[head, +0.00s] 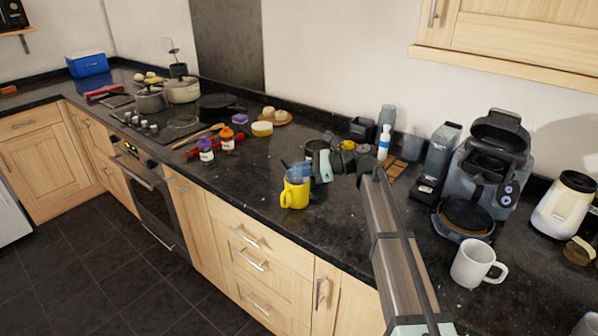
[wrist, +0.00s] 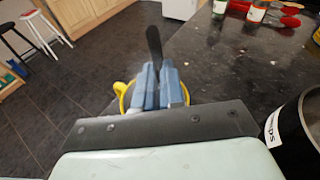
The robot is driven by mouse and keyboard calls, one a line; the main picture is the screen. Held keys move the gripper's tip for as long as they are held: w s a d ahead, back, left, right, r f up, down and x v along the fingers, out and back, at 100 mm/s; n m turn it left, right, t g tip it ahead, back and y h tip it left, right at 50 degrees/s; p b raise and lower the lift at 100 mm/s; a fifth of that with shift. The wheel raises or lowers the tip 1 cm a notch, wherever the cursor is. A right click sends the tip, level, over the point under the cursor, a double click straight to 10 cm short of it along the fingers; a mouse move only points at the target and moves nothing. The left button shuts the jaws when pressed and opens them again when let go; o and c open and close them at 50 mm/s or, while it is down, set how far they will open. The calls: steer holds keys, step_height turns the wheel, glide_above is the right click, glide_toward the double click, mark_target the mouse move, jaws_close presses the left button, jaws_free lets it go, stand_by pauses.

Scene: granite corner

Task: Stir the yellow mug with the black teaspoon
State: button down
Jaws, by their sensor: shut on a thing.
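The yellow mug (head: 295,193) stands upright on the dark counter near its front edge. Its handle and part of its rim also show in the wrist view (wrist: 120,90), mostly hidden behind my gripper. My gripper (head: 297,172) is over the mug's mouth with its blue fingers close together. In the wrist view my gripper (wrist: 158,72) is shut on the black teaspoon (wrist: 154,42), whose dark end sticks out past the fingertips. The teaspoon's other end is hidden, so I cannot tell how deep it sits in the mug.
A white mug (head: 477,263) and a coffee machine (head: 488,180) stand to the right. A black container (wrist: 298,130) is close by my gripper on the right. Spice jars (head: 206,148) and pots (head: 150,98) stand further left. The counter's front edge runs close to the mug.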

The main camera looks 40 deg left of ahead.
steer(key=shift+s+a, duration=0.25)
stand_by(5.5)
